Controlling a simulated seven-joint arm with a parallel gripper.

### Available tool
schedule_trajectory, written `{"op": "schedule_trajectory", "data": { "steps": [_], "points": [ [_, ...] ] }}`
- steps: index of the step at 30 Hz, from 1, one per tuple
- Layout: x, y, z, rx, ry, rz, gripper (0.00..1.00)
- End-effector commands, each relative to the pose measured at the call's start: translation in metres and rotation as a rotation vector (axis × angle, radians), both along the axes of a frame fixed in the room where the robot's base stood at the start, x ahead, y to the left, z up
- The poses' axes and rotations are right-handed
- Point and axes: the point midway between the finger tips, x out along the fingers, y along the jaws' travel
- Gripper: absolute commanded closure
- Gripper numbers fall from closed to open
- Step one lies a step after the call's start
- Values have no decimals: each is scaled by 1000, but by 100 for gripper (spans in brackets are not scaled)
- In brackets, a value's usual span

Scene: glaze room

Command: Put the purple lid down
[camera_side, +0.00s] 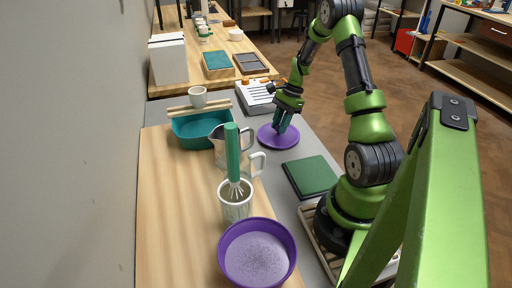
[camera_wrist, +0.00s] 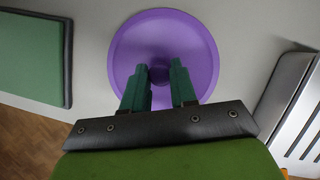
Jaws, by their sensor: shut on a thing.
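The purple lid (camera_side: 268,138) is a round disc at the grey part of the table in the side view. My gripper (camera_side: 283,126) is over its middle, pointing down, with green fingers. In the wrist view the lid (camera_wrist: 203,45) fills the upper middle, and the fingers of my gripper (camera_wrist: 160,75) are on either side of its small central knob (camera_wrist: 159,72), shut on it. The lid looks level and on or very close to the grey surface; I cannot tell whether it touches.
A green pad (camera_side: 312,176) lies in front of the lid. A white slotted device (camera_side: 255,97) is behind.

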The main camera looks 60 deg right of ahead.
Motion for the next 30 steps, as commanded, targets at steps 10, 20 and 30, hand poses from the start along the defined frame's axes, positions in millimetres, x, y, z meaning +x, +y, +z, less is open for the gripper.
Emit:
{"op": "schedule_trajectory", "data": {
  "steps": [10, 20, 30],
  "points": [
    [0, 0, -2, 0, 0, 0, 65],
    [0, 0, -2, 0, 0, 0, 48],
    [-4, -12, 31, -5, -3, -1, 48]
  ]
}}
